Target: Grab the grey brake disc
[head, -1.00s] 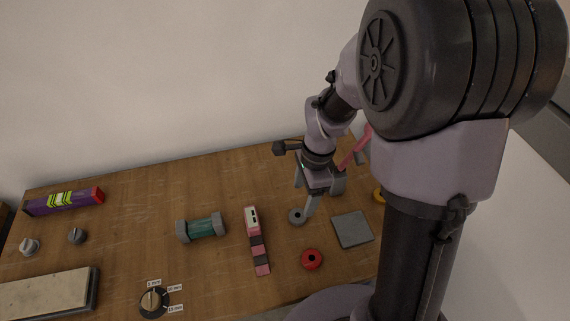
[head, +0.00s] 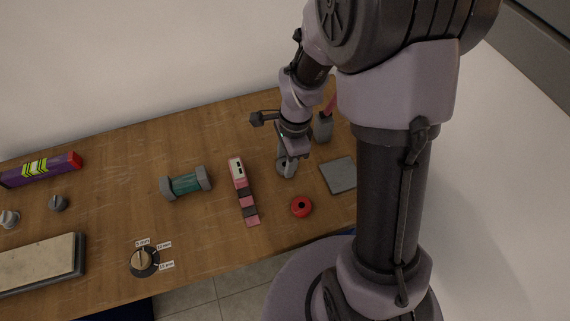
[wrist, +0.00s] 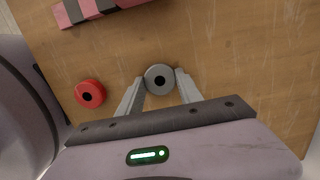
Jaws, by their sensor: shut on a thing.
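The grey brake disc (wrist: 159,78) is a small round ring with a dark centre hole, between my gripper's two fingertips in the wrist view. My gripper (wrist: 160,84) is shut on it, one finger on each side. In the head view my gripper (head: 287,172) points down at the wooden table, and the disc (head: 281,166) is partly hidden by the fingers. The disc is at or close to the table top; I cannot tell whether it touches.
A red ring (head: 301,206) lies near the disc, with a pink-and-black striped bar (head: 244,191) to the left. A grey square plate (head: 338,175) lies to the right. A teal-and-grey roller (head: 186,183) is further left. Bare table (head: 150,140) lies behind it.

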